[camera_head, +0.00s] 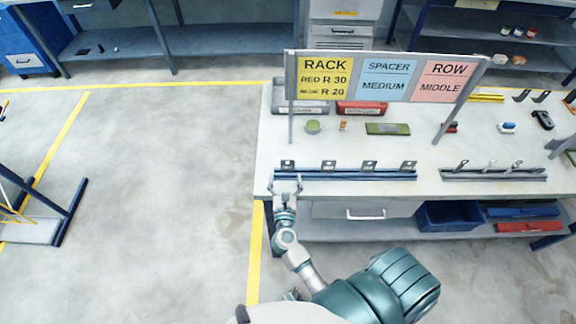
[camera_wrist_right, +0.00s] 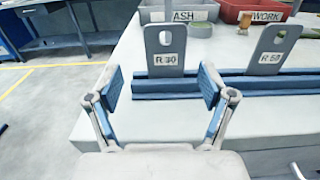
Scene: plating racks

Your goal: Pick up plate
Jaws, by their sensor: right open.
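A blue rack (camera_head: 345,175) lies along the near edge of the white bench. Several grey plates, each with a slot hole, stand upright in it. The leftmost plate (camera_head: 288,165) reads R 30 in the right wrist view (camera_wrist_right: 164,46); the one to its right (camera_wrist_right: 271,50) reads R 50. My right gripper (camera_head: 286,184) is open and empty at the rack's left end. In the right wrist view its two blue-padded fingers (camera_wrist_right: 162,88) are spread, with the R 30 plate showing between them, beyond the fingertips. My left gripper is not in view.
A sign (camera_head: 385,77) reading RACK, SPACER MEDIUM and ROW MIDDLE stands over the bench (camera_head: 350,152). A grey rack (camera_head: 493,175) with several small pieces lies right. Red and grey bins (camera_head: 361,108) stand behind.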

